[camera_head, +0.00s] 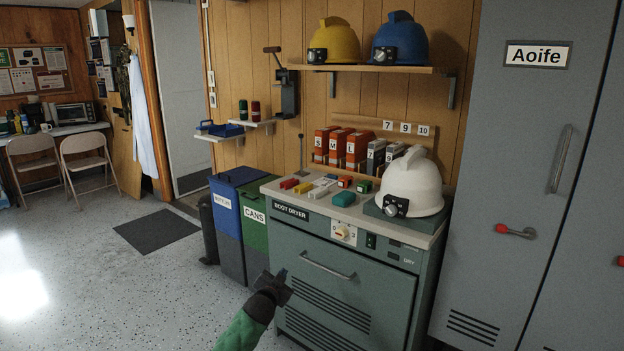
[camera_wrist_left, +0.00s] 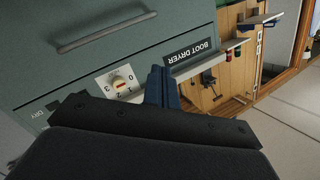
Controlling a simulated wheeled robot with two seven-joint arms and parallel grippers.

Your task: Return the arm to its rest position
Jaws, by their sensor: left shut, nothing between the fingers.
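My left gripper (camera_head: 280,276) is in front of the boot dryer's (camera_head: 394,306) front face, low and to the left of its drawer handle (camera_head: 327,266). Its fingers are shut with nothing between them. In the left wrist view the shut fingers (camera_wrist_left: 161,88) show beside the boot dryer's dial (camera_wrist_left: 118,83) and its name label. The green sleeve of my left arm comes up from the bottom of the head view. My right gripper is not in view.
A white helmet (camera_head: 413,184) and several small coloured items sit on the dryer top. Blue and green bins (camera_head: 254,232) stand left of the dryer. A grey locker (camera_head: 510,150) stands right. Open floor lies to the left.

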